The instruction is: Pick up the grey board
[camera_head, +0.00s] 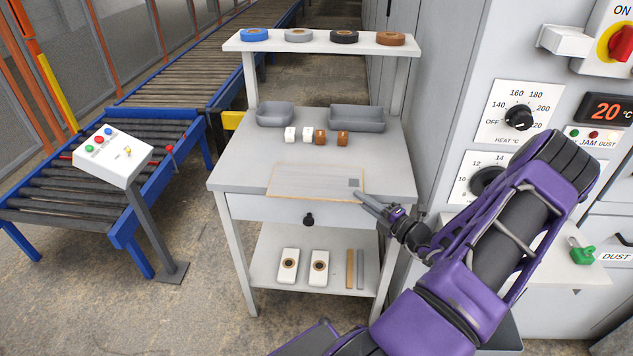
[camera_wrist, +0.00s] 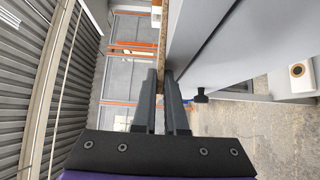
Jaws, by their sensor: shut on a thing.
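The grey board (camera_head: 312,180) is a thin, pale grey panel with tan edges and a small darker square near its right end. In the head view it is at the front edge of the workbench top and looks roughly level; whether it still touches the bench top is unclear. My gripper (camera_head: 361,200) is at its front right corner and is shut on its edge. In the wrist view the board shows edge-on as a narrow speckled tan strip (camera_wrist: 163,45) running between the fingers of my gripper (camera_wrist: 160,76).
The workbench (camera_head: 240,178) has two grey trays (camera_head: 357,119) and several small white and brown blocks behind the board. Tape rolls stand on the upper shelf (camera_head: 320,45). A drawer knob (camera_head: 308,219) sticks out below. A machine cabinet (camera_head: 450,100) stands close on the right; a roller conveyor (camera_head: 90,195) is left.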

